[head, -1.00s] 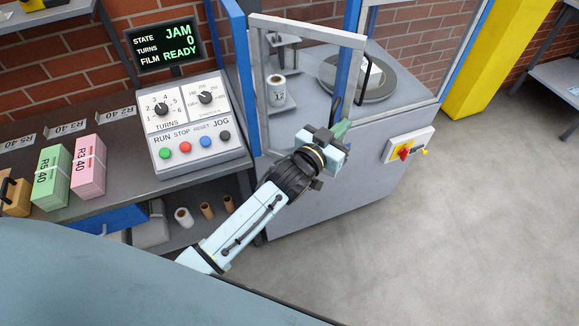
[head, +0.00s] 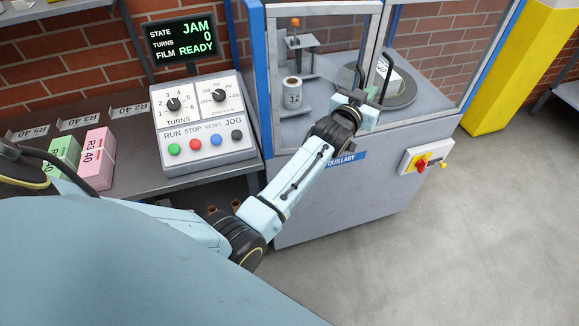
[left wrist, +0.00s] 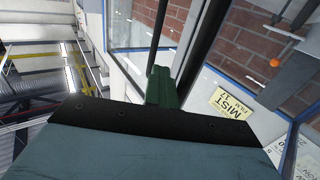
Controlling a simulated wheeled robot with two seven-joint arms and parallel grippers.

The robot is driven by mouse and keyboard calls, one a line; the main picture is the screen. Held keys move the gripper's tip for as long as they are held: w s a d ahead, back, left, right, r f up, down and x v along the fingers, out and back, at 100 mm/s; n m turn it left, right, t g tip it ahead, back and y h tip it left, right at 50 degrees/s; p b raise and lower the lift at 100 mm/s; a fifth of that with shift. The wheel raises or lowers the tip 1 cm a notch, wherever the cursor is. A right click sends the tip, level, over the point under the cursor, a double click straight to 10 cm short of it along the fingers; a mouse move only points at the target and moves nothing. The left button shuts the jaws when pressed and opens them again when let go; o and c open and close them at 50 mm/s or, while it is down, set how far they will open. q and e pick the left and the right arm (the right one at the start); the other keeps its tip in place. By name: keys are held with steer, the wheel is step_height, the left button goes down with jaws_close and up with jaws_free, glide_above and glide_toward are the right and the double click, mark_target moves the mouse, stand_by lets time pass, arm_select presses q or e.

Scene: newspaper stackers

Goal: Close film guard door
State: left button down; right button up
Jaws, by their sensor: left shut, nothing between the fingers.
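The film guard door (head: 324,10) is a grey-framed clear panel on the front of the wrapping machine (head: 330,200). Its left edge is by the blue post, and its free right edge is near the right-hand frame post. I cannot tell whether it is flush. My left gripper (head: 371,97) is shut and empty at the lower right of the door. Its green fingers (left wrist: 161,87) show together in the left wrist view, beside dark upright bars. Contact with the door is unclear. A dark curved handle (head: 386,72) stands just right of the door's edge. My right gripper is not in view.
A control panel (head: 203,125) with coloured buttons and a screen (head: 182,40) reading JAM stands left of the door. A red and yellow switch box (head: 425,157) is on the machine's right front. Open floor (head: 430,250) lies in front.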

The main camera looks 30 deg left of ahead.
arm_select(q)
steer(key=shift+w+a, duration=0.95)
steer(key=shift+a, duration=0.15)
steer(key=shift+d, duration=0.15)
